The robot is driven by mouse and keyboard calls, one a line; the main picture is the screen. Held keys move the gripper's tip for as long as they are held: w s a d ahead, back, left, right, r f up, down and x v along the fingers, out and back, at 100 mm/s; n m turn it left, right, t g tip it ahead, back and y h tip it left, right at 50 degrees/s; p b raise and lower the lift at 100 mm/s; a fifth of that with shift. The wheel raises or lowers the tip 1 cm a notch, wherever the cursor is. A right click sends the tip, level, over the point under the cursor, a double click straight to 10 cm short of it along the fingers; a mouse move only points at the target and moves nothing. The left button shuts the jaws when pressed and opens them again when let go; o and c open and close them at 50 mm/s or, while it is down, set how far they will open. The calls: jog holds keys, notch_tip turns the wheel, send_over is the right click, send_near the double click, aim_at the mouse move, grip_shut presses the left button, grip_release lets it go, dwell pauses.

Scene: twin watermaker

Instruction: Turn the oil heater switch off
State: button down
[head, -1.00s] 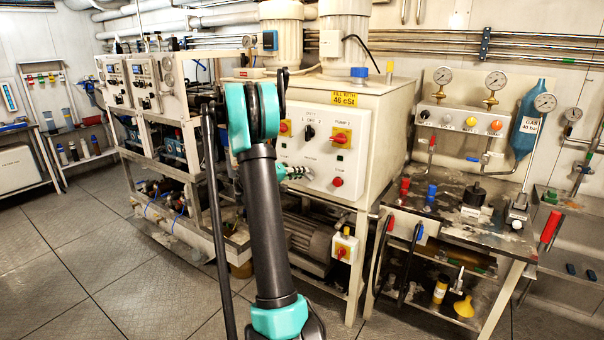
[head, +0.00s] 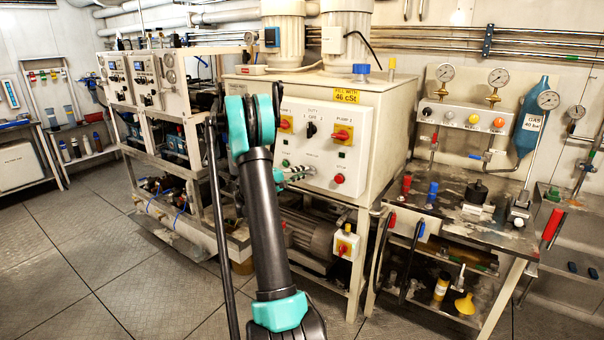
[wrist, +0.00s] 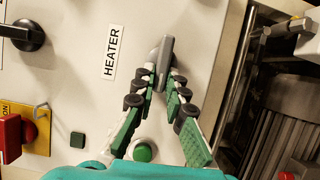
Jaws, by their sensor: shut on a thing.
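The heater switch (wrist: 159,58) is a grey lever-like handle on the pale control panel (wrist: 80,70), beside the printed "HEATER" label (wrist: 113,52) in the wrist view. My gripper (wrist: 160,78) is shut on this handle, its ribbed, green-padded fingers converging on it. The handle's far end sticks out beyond the fingertips and sits slightly tilted in the wrist picture. In the head view my gripper (head: 300,173) is at the lower part of the panel and covers the switch. I cannot read the switch's position marks.
A green button (wrist: 143,152) lies close by my fingers. A black selector knob (wrist: 28,35) and a red switch on a yellow plate (wrist: 12,137) are on the same panel. A red button (head: 339,178) is right of my gripper. A motor (head: 308,236) sits below.

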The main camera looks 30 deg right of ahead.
dwell(0.3)
jog(key=c, duration=1.6)
grip_release()
jog(key=shift+o, duration=0.2)
jog(key=a, duration=1.2)
jog(key=shift+f, duration=0.1)
